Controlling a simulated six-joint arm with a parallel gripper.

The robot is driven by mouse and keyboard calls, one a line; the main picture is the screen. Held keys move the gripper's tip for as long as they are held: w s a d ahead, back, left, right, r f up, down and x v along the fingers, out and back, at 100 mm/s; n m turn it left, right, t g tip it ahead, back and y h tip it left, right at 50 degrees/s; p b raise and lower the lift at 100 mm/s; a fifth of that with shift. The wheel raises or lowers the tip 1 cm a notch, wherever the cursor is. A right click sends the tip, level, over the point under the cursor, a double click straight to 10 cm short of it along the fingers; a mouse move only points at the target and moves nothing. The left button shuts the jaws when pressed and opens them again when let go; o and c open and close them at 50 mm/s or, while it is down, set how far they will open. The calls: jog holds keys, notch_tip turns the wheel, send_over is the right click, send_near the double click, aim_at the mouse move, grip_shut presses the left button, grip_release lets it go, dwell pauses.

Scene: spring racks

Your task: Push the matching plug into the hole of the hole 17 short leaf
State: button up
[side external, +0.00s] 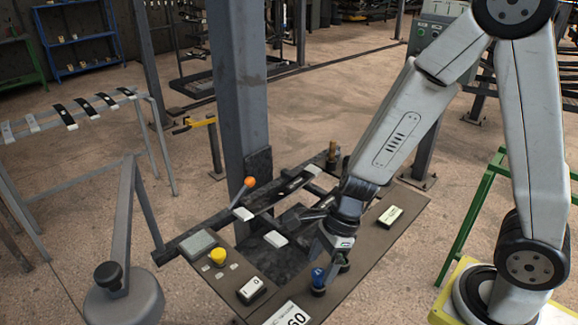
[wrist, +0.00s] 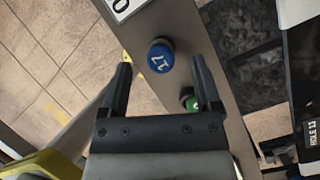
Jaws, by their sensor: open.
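A blue round plug (wrist: 160,57) with a white 17 on top stands upright on the brown board; it also shows in the side external view (side external: 318,277). My gripper (wrist: 161,66) is open and empty, its two fingers on either side of the blue plug in the picture, with clear gaps. The side external view shows my gripper (side external: 330,256) low over the board, close to the plug. I cannot make out the leaf's hole.
A green plug (wrist: 190,102) stands beside my right finger, partly hidden. The board also bears a yellow knob (side external: 217,256), a labelled block (side external: 252,289) and a pale block (side external: 390,215). A lever with an orange ball (side external: 249,182) and a grey post (side external: 238,90) rise behind.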

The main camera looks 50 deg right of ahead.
aim_at(318, 282)
jog(key=shift+x, duration=1.25)
grip_shut()
